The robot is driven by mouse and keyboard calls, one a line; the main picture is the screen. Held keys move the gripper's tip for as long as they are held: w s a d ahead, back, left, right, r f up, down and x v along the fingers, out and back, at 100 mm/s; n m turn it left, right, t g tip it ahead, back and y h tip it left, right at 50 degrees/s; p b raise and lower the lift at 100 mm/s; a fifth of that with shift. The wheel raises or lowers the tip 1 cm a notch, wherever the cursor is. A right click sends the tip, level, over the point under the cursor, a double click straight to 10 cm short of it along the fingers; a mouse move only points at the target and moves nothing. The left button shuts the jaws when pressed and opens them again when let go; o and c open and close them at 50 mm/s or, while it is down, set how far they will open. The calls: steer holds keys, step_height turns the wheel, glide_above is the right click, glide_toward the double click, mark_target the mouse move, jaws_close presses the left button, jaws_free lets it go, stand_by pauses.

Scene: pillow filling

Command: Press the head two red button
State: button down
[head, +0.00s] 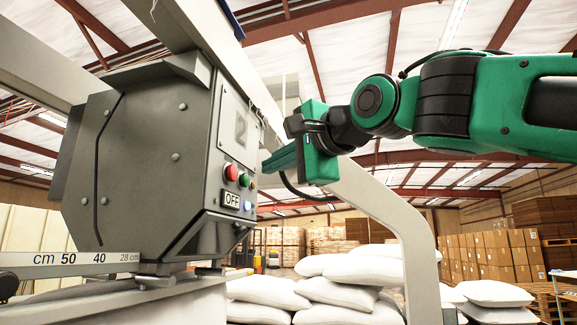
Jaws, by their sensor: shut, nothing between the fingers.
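The grey filling head marked 2 (165,150) fills the left of the head view. Its front panel carries a red button (231,172), a green button (244,179) just to its right, a small orange one beside that, an OFF label (231,199) and a small lit bluish button (248,205) below. My gripper (268,165) is green and shut, with nothing between its fingers. Its tips point left at the panel, at about the height of the red button and to its right. A small gap shows between the tips and the buttons.
A ruler bar (70,259) with cm marks runs below the head. A light grey frame post (385,215) curves behind and below my gripper. White sacks (345,290) are stacked behind. Cardboard boxes (490,255) stand at the back right.

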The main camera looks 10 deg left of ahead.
mark_target(233, 173)
steer(key=shift+w+a+f, duration=0.1)
steer(key=shift+w+a, duration=0.15)
steer(key=shift+a, duration=0.7)
steer(key=shift+w+a, duration=0.25)
steer(key=shift+a, duration=0.7)
steer(key=shift+w+a+f, duration=0.1)
steer(key=shift+w+a, duration=0.15)
steer(key=shift+a, duration=0.7)
